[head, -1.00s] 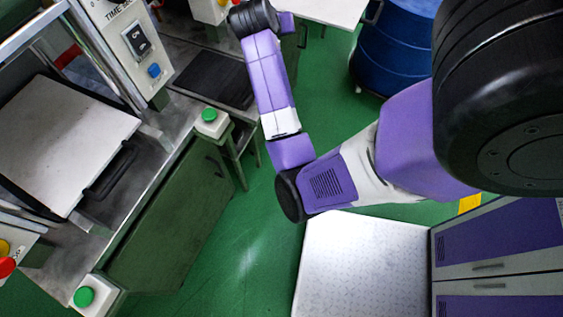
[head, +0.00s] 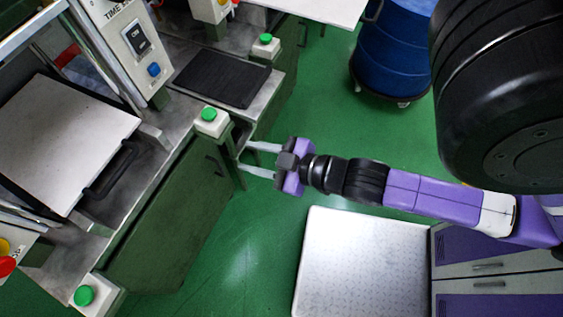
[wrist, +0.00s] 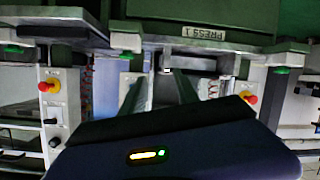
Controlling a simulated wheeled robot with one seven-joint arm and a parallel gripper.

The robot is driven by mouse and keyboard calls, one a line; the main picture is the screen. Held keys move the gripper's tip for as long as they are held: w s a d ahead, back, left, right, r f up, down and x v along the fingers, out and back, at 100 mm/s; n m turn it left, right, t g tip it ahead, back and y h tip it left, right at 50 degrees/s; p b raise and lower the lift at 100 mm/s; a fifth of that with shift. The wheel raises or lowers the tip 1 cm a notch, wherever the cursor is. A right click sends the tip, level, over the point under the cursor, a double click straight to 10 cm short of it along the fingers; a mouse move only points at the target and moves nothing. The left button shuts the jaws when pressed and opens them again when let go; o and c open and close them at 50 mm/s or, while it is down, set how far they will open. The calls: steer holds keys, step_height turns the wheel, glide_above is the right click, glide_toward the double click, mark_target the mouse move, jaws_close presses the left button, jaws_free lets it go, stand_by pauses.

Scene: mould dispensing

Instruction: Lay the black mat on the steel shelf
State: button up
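The black mat (head: 222,77) lies flat on the steel shelf (head: 268,93), in the upper middle of the head view. The shelf's bare steel shows along the mat's near edge. My gripper (head: 262,160) is in front of the shelf, nearer me and apart from the mat. Its two pale fingers point left and are spread with nothing between them. In the wrist view the two fingers (wrist: 160,92) show dark and apart. The mat cannot be made out in the wrist view.
A press with a pale plate (head: 68,135) and black handle stands at the left. Green buttons (head: 208,114) (head: 265,39) stand by the shelf. A blue drum (head: 395,45) is at the back right. Green floor (head: 340,130) is clear in the middle.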

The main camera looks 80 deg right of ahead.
steer(key=s+a+r+m+t+y, duration=0.1)
steer(key=s+a+r+y, duration=0.2)
steer(key=s+a+r, duration=0.3)
steer(key=s+a, duration=0.2)
steer(key=a, duration=0.2)
steer(key=shift+s+a+r, duration=0.15)
steer(key=shift+a, duration=0.05)
